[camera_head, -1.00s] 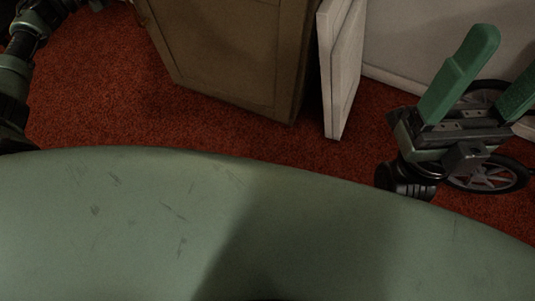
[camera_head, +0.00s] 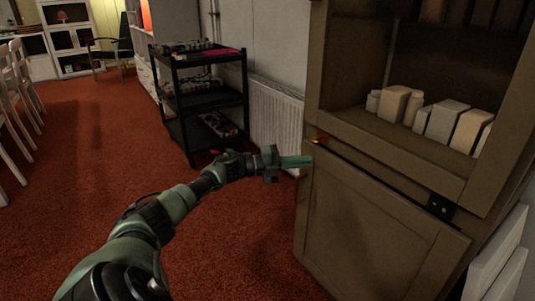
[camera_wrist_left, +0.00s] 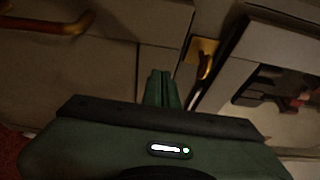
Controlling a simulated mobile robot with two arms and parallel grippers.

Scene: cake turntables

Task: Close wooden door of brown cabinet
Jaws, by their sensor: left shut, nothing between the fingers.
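The brown cabinet (camera_head: 408,165) stands at the right of the head view. Its lower wooden door (camera_head: 365,228) has a dark gap along the top; I cannot tell whether it is fully shut. A small brass handle (camera_head: 320,138) sits near the cabinet's left edge. My left gripper (camera_head: 308,161) points right, its fingertips at the cabinet's left edge just below that handle; contact is unclear. In the left wrist view the fingers (camera_wrist_left: 163,76) are together and empty, with a brass handle (camera_wrist_left: 206,64) to their right. My right gripper is out of view.
The open upper shelf holds several pale boxes (camera_head: 440,120). A black shelf cart (camera_head: 205,95) and a white radiator (camera_head: 275,115) stand behind my left arm. White panels (camera_head: 498,255) lean at the cabinet's right. Red carpet (camera_head: 225,245) is clear left of the cabinet.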

